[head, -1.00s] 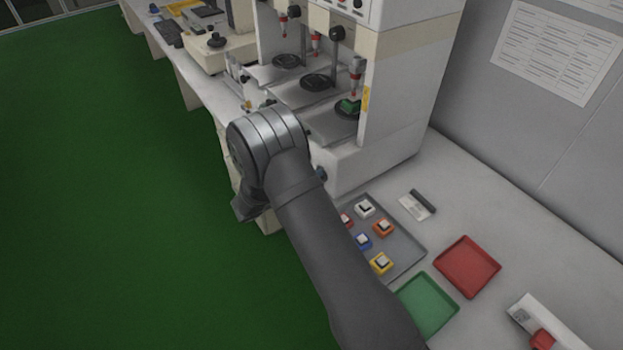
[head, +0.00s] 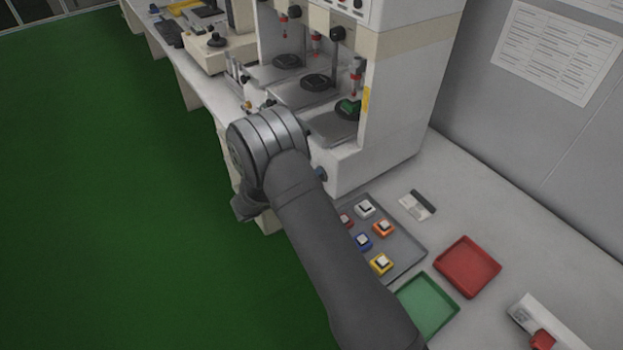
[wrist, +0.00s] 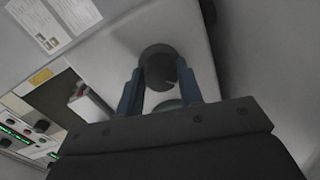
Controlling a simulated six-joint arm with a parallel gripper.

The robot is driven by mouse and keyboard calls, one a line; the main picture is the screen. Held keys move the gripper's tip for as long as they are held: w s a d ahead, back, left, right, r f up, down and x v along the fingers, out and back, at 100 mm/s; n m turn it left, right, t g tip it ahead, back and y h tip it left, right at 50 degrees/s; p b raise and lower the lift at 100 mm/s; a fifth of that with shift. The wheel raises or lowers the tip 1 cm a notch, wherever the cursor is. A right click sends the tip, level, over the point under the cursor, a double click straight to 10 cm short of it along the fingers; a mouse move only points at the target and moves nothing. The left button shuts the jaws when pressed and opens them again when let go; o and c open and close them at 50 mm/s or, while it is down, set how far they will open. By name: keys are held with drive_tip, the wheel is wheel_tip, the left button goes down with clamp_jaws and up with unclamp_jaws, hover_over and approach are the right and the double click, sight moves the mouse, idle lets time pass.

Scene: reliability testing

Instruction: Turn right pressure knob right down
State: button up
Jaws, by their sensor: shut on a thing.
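In the wrist view my gripper (wrist: 160,82) has its two dark blue fingers on either side of a dark round knob (wrist: 158,60) on a pale panel and is shut on it. The frames do not show a label that tells which pressure knob it is, or how far it is turned. In the head view my arm hides the fingers and the held knob.
A grey tray (head: 403,250) of coloured switches, a green tray (head: 425,305) and a red tray (head: 467,266) lie on the bench to the right.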

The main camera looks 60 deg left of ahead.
drive_tip(key=o, duration=1)
drive_tip(key=shift+c, duration=0.2)
drive_tip(key=s+r, duration=0.1)
drive_tip(key=s, duration=1.6)
drive_tip(key=shift+s+a, duration=0.25)
drive_tip(key=shift+a, duration=0.05)
drive_tip(key=w, duration=1.1)
drive_tip(key=w+f, duration=0.1)
drive_tip(key=w, duration=0.5)
drive_tip(key=shift+w+d, duration=0.25)
drive_tip(key=shift+d, duration=0.1)
